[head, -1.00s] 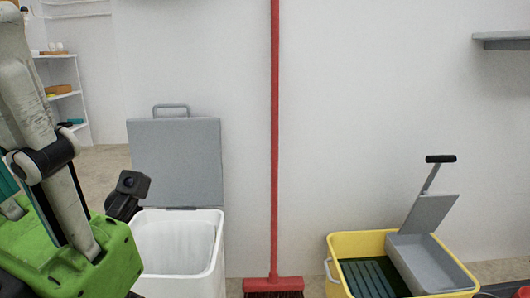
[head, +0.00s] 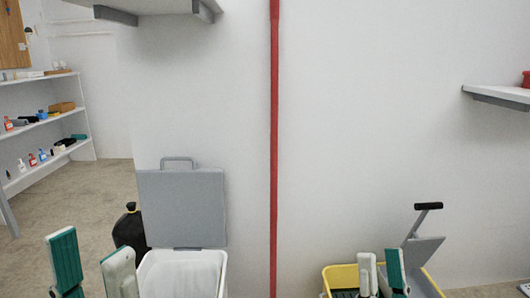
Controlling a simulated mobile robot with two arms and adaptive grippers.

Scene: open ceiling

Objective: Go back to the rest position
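My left gripper (head: 92,265) is at the bottom left of the head view. Its two fingers, with green pads, stand upright and wide apart with nothing between them. My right gripper (head: 381,273) is at the bottom right, in front of the yellow mop bucket. Its fingers point up with a narrow gap between them, and nothing shows in it. The bases of both grippers are below the picture's edge.
A white bin (head: 180,280) with a raised grey lid (head: 182,207) stands right of my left gripper, by a black container (head: 130,231). The yellow mop bucket (head: 340,277) is at the right. A red pole (head: 274,150) stands at the wall. Shelves (head: 40,125) stand far left.

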